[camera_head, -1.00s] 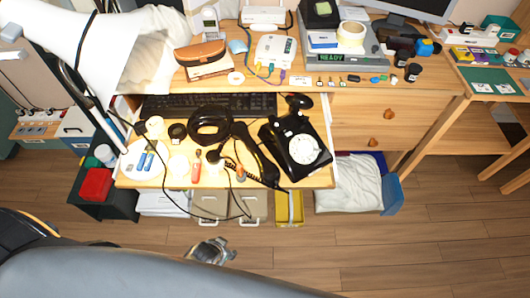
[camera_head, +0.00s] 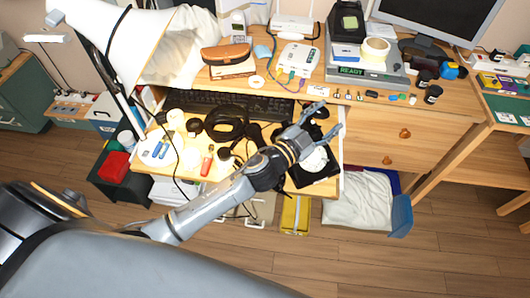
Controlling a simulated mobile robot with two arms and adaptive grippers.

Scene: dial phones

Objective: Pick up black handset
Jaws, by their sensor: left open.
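The black dial phone (camera_head: 318,174) sits at the right end of the pulled-out drawer tray, its pale dial partly covered by my gripper. The black handset (camera_head: 254,133) lies off the phone to its left; only its upper end shows, and my arm hides most of it. My left gripper (camera_head: 331,116) is open and empty, its two fingers spread over the top of the phone, pointing up and right. I cannot tell whether it touches the phone. My right gripper is not in view.
A black ring-shaped object (camera_head: 226,123), a keyboard (camera_head: 215,102), a red-handled tool (camera_head: 207,161) and blue batteries (camera_head: 160,150) share the tray. The desktop above holds a white router (camera_head: 298,60) and a grey device (camera_head: 365,76). A lamp (camera_head: 108,35) stands at left.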

